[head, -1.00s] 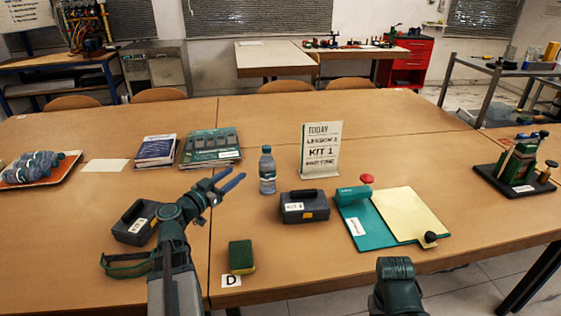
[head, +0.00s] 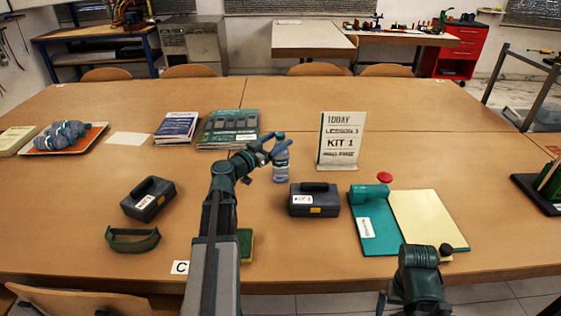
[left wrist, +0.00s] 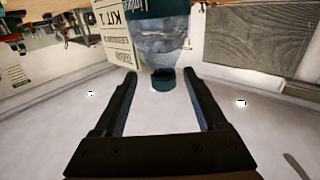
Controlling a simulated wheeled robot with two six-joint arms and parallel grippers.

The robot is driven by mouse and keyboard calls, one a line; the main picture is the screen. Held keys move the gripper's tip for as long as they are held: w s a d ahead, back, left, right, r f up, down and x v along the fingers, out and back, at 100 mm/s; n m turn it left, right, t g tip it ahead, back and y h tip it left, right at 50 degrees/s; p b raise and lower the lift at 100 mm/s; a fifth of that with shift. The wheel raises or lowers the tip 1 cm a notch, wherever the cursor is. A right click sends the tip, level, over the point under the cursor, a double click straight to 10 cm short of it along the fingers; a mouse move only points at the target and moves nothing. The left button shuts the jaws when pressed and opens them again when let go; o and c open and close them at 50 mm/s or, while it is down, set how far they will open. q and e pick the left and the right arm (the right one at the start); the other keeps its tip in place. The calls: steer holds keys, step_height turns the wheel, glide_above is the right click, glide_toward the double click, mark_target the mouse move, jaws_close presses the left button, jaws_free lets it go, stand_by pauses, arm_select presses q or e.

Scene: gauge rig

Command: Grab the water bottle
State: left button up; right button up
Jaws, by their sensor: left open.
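The water bottle (head: 281,170) stands upright on the table, clear with a label and a dark cap. My left gripper (head: 270,149) is open and covers part of the bottle's upper end in the head view. In the left wrist view the bottle (left wrist: 160,35) appears upside down, its dark green cap (left wrist: 163,80) ahead of and between the two spread fingers (left wrist: 164,84). Nothing is held, and I see no contact with the bottle. My right arm shows at the lower right of the head view, but its jaws do not.
A sign card (head: 341,140) stands right of the bottle. A dark case (head: 314,201) sits in front, and another case (head: 148,199) lies left. Books (head: 228,130) lie behind to the left. A clipboard (head: 427,220) lies right. A sponge (head: 245,245) is partly hidden by my left arm.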

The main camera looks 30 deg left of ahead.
arm_select(q)
steer(key=shift+w+d+r, duration=0.1)
steer(key=shift+w, duration=1.25)
steer(key=shift+w+d+r, duration=0.1)
steer(key=shift+w, duration=1.25)
jaws_close()
